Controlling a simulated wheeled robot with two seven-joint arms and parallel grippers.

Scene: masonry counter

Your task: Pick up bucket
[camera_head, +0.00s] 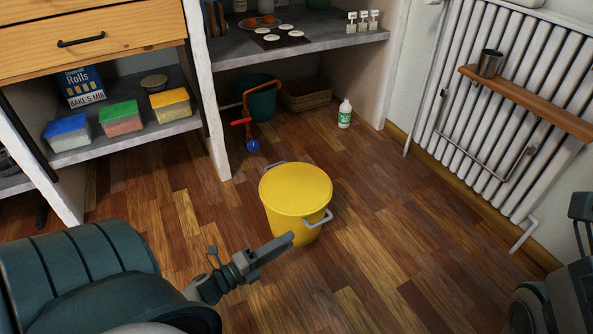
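A yellow bucket (296,191) with a flat yellow top stands upright on the wooden floor in the middle of the view. It has a grey handle (318,219) at its front right and another grey handle (275,166) at its back left. My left gripper (284,241) comes in from the lower left, in front of the bucket's lower front side. Its fingers look like one narrow bar from this angle, so I cannot tell their gap or whether they touch the bucket. At the right edge, dark parts of my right arm show, cut off by the frame; its fingers cannot be made out.
A white bottle (345,113) stands on the floor behind. A green bucket (260,98), a red-handled tool (241,122) and a basket (306,95) are under the counter (340,37). A radiator (500,110) lines the right wall. Floor around the yellow bucket is clear.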

